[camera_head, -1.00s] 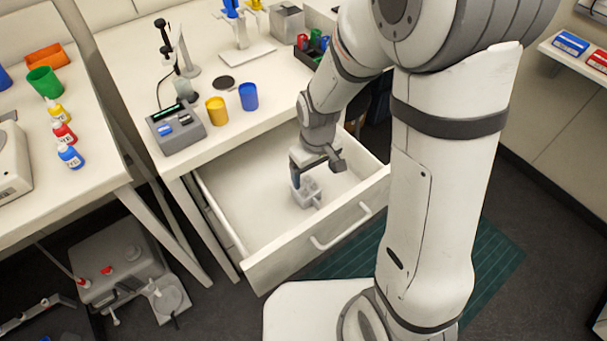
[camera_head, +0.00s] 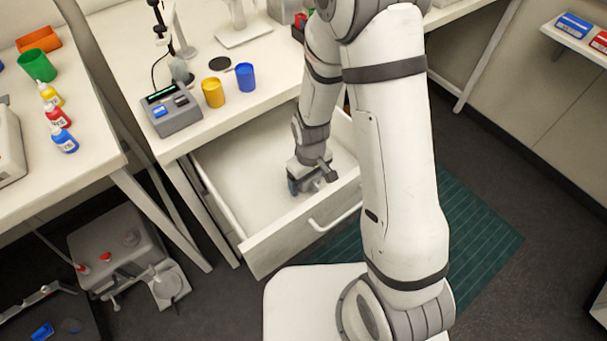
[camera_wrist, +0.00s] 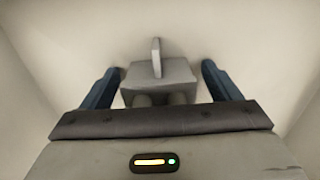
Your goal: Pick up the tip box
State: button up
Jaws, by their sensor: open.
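A small grey box (camera_wrist: 158,72) with an upright tab at its far side lies on the drawer floor in the wrist view. It appears to be the tip box; its near part is hidden by my gripper's body. My gripper (camera_wrist: 160,69) is open, with one dark blue finger on each side of the box and a visible gap on both sides. In the head view, my gripper (camera_head: 294,187) is low inside the open drawer (camera_head: 240,195). It hides the box there.
The drawer walls, including its front panel (camera_head: 280,236), surround my gripper. The drawer floor to the left is bare. On the bench above stand a grey device (camera_head: 172,113), a yellow cup (camera_head: 213,92) and a blue cup (camera_head: 246,77).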

jog(key=c, duration=1.1)
jog(key=shift+r, duration=0.1)
